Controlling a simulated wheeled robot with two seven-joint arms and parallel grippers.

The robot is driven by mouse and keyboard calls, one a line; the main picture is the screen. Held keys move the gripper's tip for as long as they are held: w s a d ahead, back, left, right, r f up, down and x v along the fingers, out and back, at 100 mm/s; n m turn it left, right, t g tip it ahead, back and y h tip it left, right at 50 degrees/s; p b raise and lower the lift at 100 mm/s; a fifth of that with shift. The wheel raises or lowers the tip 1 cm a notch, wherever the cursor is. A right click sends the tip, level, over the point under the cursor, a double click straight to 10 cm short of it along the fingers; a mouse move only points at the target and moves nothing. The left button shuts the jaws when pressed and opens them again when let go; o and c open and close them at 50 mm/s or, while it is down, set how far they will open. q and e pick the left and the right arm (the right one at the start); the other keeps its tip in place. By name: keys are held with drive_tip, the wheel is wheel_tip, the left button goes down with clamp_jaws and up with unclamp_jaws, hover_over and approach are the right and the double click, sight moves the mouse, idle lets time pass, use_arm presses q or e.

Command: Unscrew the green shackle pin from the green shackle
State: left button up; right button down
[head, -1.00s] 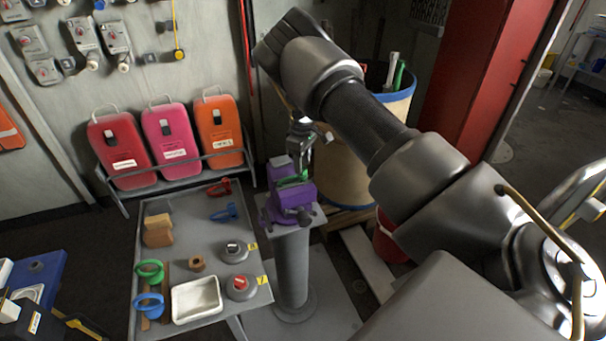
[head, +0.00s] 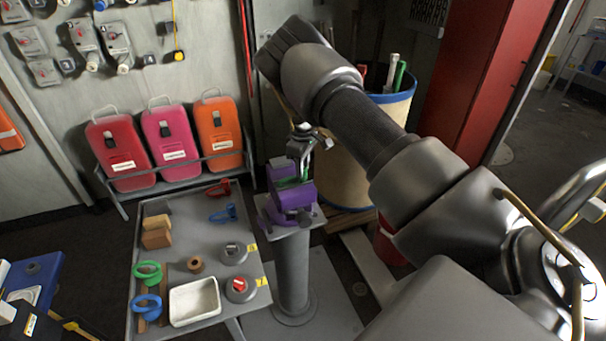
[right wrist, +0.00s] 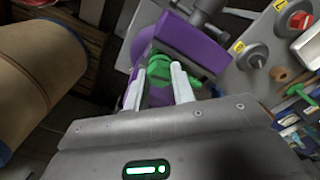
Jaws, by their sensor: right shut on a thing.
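The purple vise (head: 292,197) stands on a grey post and holds the green shackle (head: 289,183), which shows as a small green patch at its jaws. My right gripper (head: 307,160) reaches down to it from above. In the right wrist view, the pale fingers (right wrist: 160,92) stand on either side of a green piece, the shackle pin (right wrist: 158,70), and are shut on it beside the purple vise. Where pin and shackle meet is too small and partly hidden to tell. My left gripper is not in view.
The grey table (head: 215,268) left of the vise carries a white tray (head: 195,302), green and blue rings, brown blocks, and red and blue shackles. A barrel (head: 345,165) with a blue rim stands behind the vise. Colored cases (head: 170,145) line the wall.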

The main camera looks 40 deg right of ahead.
drive_tip(key=n, duration=0.3)
drive_tip(key=shift+n, duration=0.3)
drive_tip(key=n, duration=0.5)
drive_tip(key=shift+n, duration=0.6)
drive_tip(key=n, duration=0.2)
drive_tip(key=shift+n, duration=0.3)
drive_tip(key=n, duration=0.5)
drive_tip(key=shift+r+n, duration=0.1)
drive_tip(key=shift+n, duration=1)
